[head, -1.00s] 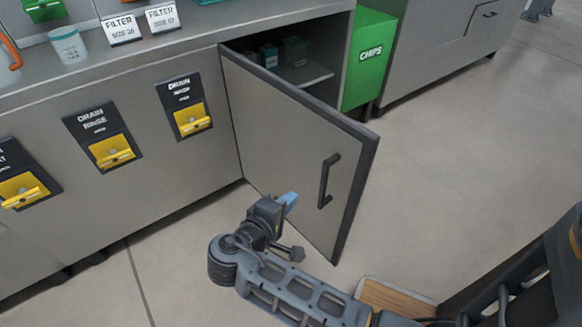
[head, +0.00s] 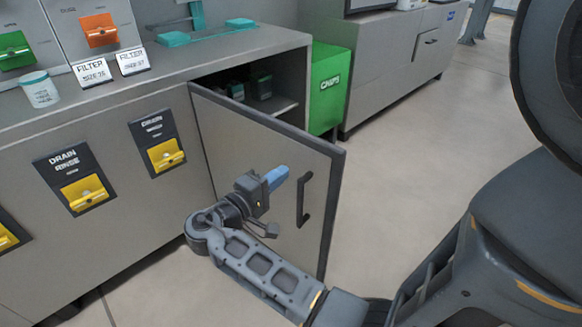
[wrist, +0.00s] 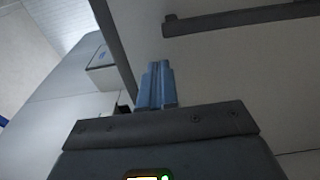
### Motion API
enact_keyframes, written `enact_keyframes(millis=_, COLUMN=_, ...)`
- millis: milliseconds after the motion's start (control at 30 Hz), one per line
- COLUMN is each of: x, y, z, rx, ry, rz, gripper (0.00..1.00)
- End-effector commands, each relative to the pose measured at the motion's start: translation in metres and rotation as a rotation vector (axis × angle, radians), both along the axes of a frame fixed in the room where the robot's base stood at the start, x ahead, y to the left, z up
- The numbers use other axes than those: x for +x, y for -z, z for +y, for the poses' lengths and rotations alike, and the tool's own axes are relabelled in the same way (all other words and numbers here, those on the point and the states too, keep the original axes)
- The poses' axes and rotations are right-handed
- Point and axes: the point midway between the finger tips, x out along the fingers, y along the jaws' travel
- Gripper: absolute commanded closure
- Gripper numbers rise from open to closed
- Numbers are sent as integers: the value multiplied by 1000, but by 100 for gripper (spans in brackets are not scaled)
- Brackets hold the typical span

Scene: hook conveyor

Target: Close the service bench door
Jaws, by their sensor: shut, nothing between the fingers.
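The service bench door (head: 262,150) is a grey panel with a dark edge. It stands open, swung out from the bench (head: 110,128), hinged at its left side. Its black bar handle (head: 304,200) is near the free edge, and it also shows in the wrist view (wrist: 240,18). My gripper (head: 277,177) has blue fingers and is shut and empty. It is in front of the door's outer face, left of the handle and a little above its middle. In the wrist view the fingers (wrist: 156,84) point toward the door panel (wrist: 220,70); I cannot tell if they touch it.
Inside the open compartment are small dark boxes (head: 262,86) on a shelf. A green chips bin (head: 328,88) stands just right of the bench. Yellow drain handles (head: 166,155) stick out of the bench front at left. The floor (head: 430,125) to the right is clear.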

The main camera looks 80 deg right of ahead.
Motion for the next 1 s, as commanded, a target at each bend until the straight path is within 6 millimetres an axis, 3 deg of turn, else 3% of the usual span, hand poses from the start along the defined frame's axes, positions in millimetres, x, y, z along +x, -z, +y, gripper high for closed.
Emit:
enact_keyframes(millis=100, x=-10, y=1, z=-19, rx=1, ry=4, rz=0, gripper=100)
enact_keyframes(millis=300, x=-18, y=1, z=-37, rx=1, ry=1, rz=0, gripper=100)
enact_keyframes(millis=1000, x=-26, y=0, z=-51, rx=2, ry=-19, rz=-1, gripper=100)
